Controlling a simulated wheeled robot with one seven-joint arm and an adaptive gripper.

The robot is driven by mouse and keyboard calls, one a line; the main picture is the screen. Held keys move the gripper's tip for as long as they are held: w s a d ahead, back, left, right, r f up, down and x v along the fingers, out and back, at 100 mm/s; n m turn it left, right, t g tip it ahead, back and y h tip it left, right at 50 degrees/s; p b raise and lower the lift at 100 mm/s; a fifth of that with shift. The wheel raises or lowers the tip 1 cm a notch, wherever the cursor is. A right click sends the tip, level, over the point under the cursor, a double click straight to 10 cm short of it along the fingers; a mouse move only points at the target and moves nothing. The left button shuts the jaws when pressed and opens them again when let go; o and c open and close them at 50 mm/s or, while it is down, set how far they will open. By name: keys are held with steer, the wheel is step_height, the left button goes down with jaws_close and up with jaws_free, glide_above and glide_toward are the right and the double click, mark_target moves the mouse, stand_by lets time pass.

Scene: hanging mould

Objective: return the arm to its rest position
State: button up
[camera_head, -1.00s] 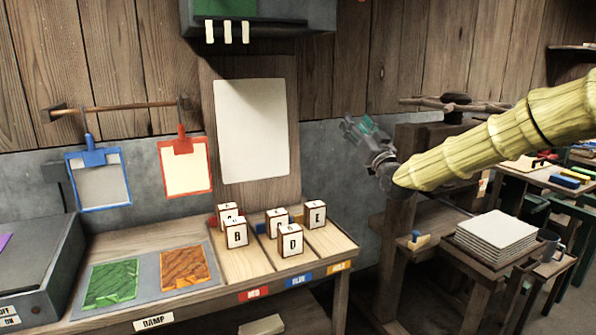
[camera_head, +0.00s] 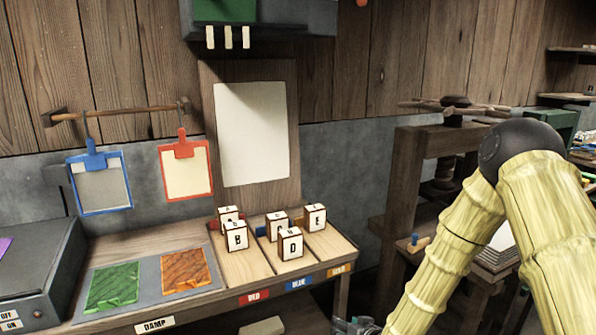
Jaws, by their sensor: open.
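My arm, in a yellow bamboo-like sleeve, is folded at a dark elbow joint on the right of the head view. Its forearm slopes down and left to the bottom edge. My gripper (camera_head: 355,326) shows only as a small grey and teal piece at the bottom edge, below the bench front. It is open, and I see nothing held in it. Most of it is cut off by the frame.
A bench (camera_head: 330,292) carries lettered blocks (camera_head: 290,244), a green pad (camera_head: 112,287) and an orange pad (camera_head: 186,271). Blue (camera_head: 100,184) and red (camera_head: 185,170) clipboards hang from a rail. A wooden press (camera_head: 425,165) stands behind my arm.

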steer(key=s+d+f+g+h, duration=0.1)
steer(key=s+d+f+g, duration=0.15)
steer(key=s+f, duration=0.9)
steer(key=s+d+f+g+h, duration=0.1)
steer(key=s+d+f+g, duration=0.2)
steer(key=s, duration=1.3)
steer(key=s+d+f+g+h+p, duration=0.1)
steer(key=s+g, duration=0.4)
steer(key=s, duration=1.1)
steer(key=shift+s+d+f+m+h, duration=0.4)
steer(key=shift+d+f+h, duration=0.1)
steer(key=shift+d+f, duration=0.5)
steer(key=shift+w+d+r, duration=0.1)
